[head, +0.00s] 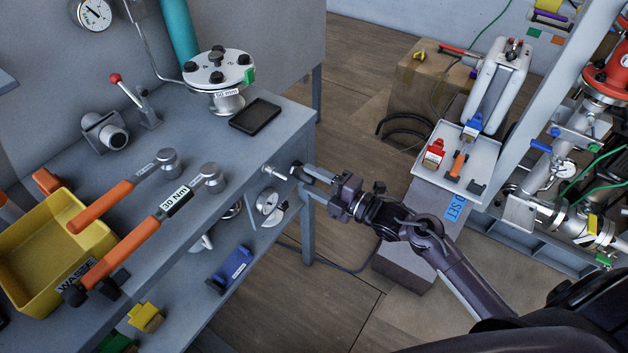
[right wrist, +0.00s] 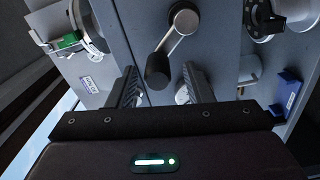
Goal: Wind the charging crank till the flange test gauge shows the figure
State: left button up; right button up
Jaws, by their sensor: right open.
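My right gripper (head: 306,181) is open at the crank. In the right wrist view its two fingers (right wrist: 160,78) stand either side of the knob, with gaps showing; contact cannot be told. Neither reading is legible. My left gripper is out of view.
A flange (head: 219,70) marked 50 mm and a black tablet (head: 255,116) sit on the bench. Two orange-handled torque wrenches (head: 150,222) lie beside a yellow bin (head: 40,260). A grey stand with a tray (head: 482,160) is to the right. Open floor lies between.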

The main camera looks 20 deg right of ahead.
jog(key=p+v, duration=0.2)
jog(key=v, duration=0.4)
dwell(0.3)
jog(key=v, duration=0.7)
jog(key=shift+s+d+b, duration=0.2)
jog(key=shift+s+b, duration=0.05)
jog(key=shift+b, duration=0.05)
